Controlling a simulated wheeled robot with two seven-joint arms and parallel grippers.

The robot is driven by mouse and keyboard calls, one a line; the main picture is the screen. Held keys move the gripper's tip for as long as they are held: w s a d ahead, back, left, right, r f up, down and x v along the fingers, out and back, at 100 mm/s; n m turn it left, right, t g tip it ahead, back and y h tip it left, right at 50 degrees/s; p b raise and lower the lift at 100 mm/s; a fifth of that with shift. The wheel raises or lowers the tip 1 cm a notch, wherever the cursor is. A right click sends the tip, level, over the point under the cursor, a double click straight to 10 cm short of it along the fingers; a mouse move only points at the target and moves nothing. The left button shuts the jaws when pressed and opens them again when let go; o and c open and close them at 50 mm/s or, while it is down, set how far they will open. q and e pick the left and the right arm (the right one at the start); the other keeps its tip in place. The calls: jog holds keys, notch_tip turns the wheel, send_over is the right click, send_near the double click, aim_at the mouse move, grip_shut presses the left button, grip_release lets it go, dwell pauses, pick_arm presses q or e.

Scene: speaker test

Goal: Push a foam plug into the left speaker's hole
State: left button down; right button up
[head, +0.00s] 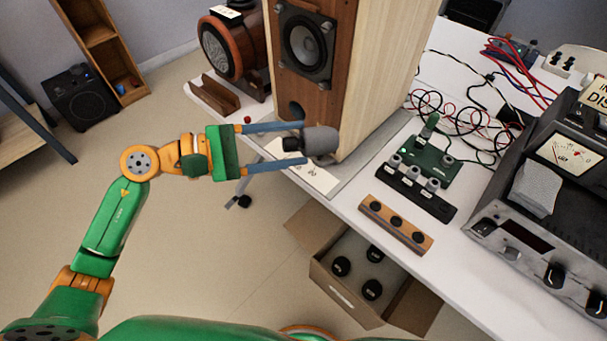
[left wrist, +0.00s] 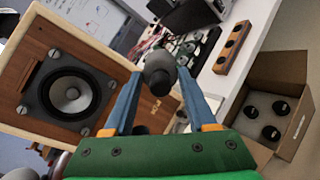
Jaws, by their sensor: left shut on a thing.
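The wooden speaker (head: 345,105) stands on the white bench, with a round driver (head: 307,45) and a dark round hole (head: 297,110) low on its front. My left gripper (head: 307,143), with blue fingers, is shut on a grey foam plug (head: 320,141) just below and in front of the hole. The plug's narrower dark end points back toward my palm. In the left wrist view the plug (left wrist: 159,72) sits between the fingertips, and the driver (left wrist: 72,93) is at the left. The fingers partly hide the lower front there. My right gripper is not in view.
A rack of grey plugs (head: 418,188) and a wooden block with black round pieces (head: 395,222) lie on the bench. An open cardboard box (head: 345,306) stands below its edge. A round brown speaker (head: 232,45) is behind left; a metered instrument (head: 550,215) is right.

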pick_arm(q)
jog(key=w+a+f+n+t+y+b, duration=0.4)
jog(key=a+f+n+t+b, duration=0.15)
jog(key=a+f+t, duration=0.45)
jog(key=w+d+r+g+p, duration=0.1)
jog(key=w+d+p, duration=0.1)
jog(key=w+d, duration=0.2)
jog(key=shift+w+g, duration=0.3)
jog(key=shift+w, duration=1.1)
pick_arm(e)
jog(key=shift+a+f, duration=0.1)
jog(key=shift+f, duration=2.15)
pick_arm(q)
jog(key=shift+r+n, duration=0.1)
jog(key=shift+n, duration=0.15)
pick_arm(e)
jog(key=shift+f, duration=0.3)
pick_arm(q)
jog(key=shift+x, duration=1.6)
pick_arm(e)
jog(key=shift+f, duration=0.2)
pick_arm(q)
jog(key=shift+b, duration=0.35)
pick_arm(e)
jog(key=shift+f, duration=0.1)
pick_arm(q)
jog(key=shift+x, duration=1.05)
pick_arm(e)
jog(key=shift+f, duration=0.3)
